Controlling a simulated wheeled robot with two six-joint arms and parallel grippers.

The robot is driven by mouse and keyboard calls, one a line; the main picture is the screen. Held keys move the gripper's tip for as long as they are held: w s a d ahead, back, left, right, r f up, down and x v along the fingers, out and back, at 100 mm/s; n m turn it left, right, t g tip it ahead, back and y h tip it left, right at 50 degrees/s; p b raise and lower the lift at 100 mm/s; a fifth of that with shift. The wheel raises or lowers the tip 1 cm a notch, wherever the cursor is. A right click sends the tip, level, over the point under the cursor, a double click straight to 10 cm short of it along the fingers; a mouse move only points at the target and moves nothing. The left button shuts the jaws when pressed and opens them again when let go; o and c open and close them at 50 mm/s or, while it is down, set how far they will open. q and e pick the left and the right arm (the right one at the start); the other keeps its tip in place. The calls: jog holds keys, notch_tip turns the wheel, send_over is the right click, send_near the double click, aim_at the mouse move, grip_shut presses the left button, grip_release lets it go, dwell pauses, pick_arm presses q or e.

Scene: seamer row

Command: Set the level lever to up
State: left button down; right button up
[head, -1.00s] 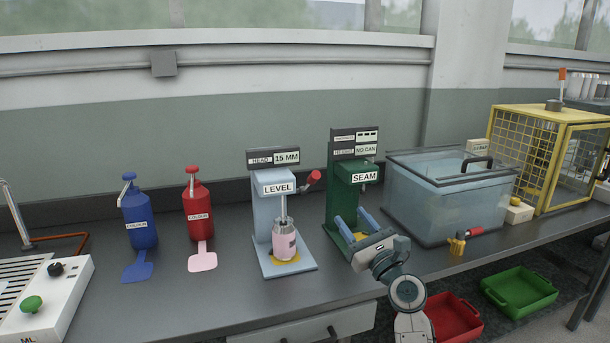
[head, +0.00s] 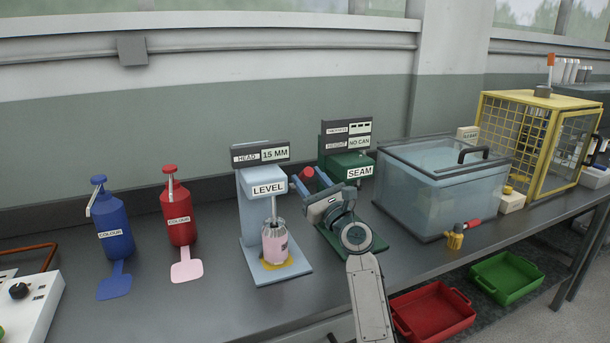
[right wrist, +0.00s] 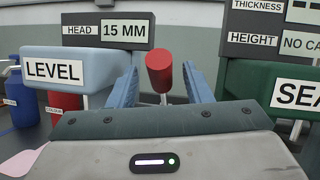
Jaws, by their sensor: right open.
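The light-blue level machine (head: 258,215) stands on the bench, with a LEVEL sign and a display reading 15 MM. Its lever has a red knob (head: 307,173) at the machine's right side. In the right wrist view the knob (right wrist: 160,70) shows between the two fingers, with no clear contact. The lever's lower part is mostly hidden behind the gripper. My left gripper is not in view.
The green seam machine (head: 347,158) stands close on the right, partly behind my right arm. A clear tank (head: 440,195) is farther right. Blue (head: 112,225) and red (head: 179,213) colour dispensers stand left. The bench front between them and the level machine is clear.

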jog(key=shift+x, duration=0.8)
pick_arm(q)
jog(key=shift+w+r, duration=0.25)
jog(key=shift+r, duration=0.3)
pick_arm(e)
jog(key=shift+w+a+r, duration=0.1)
jog(key=shift+w+r, duration=0.05)
jog(key=shift+w, duration=0.05)
grip_shut()
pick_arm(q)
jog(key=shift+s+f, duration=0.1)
pick_arm(e)
jog(key=shift+r, duration=0.1)
